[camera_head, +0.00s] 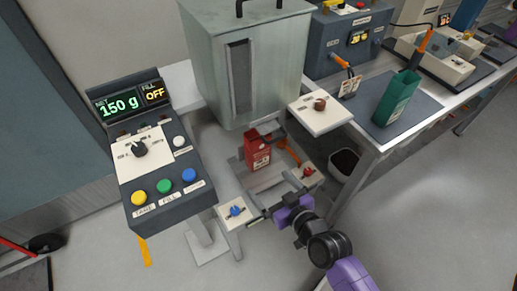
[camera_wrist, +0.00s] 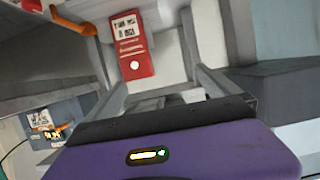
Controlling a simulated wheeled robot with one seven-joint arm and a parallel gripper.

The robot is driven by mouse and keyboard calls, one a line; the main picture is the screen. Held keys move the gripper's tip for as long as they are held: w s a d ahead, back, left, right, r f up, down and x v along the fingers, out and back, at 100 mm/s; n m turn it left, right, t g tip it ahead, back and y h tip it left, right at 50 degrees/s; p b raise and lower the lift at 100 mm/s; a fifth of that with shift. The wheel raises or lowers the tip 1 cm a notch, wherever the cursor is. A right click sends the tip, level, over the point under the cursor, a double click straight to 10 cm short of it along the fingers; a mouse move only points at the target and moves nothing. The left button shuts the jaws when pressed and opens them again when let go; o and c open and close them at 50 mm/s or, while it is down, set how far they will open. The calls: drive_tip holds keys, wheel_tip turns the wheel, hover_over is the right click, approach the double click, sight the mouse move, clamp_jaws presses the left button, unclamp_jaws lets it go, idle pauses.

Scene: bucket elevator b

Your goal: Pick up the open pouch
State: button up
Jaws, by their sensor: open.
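The red open pouch (camera_head: 257,150) stands on a grey platform under the big hopper, its dark open top facing up in the head view. In the wrist view the pouch (camera_wrist: 131,48) is ahead of the fingers, with a white label and a white round spot. My gripper (camera_head: 267,205) is in front of the platform, below and to the right of the pouch in the head view. In the wrist view my gripper (camera_wrist: 165,85) has its two fingers spread, with nothing between them. The pouch is apart from the fingers.
The metal hopper (camera_head: 240,60) hangs above and behind the pouch. The control panel (camera_head: 155,150) reads 150 g at the left. An orange lever (camera_head: 290,152) and a red knob (camera_head: 307,172) sit right of the pouch. A blue knob (camera_head: 236,211) is at front left.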

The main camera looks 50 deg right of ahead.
drive_tip(key=b, duration=0.2)
approach(258, 137)
wheel_tip(258, 137, up, 3)
drive_tip(key=a, duration=0.2)
drive_tip(key=shift+p+x, duration=0.65)
drive_tip(key=shift+x, duration=3.4)
drive_tip(key=shift+s+d+f, duration=0.1)
drive_tip(key=shift+d+f, duration=0.05)
drive_tip(key=shift+f, duration=0.05)
drive_tip(key=c, duration=0.9)
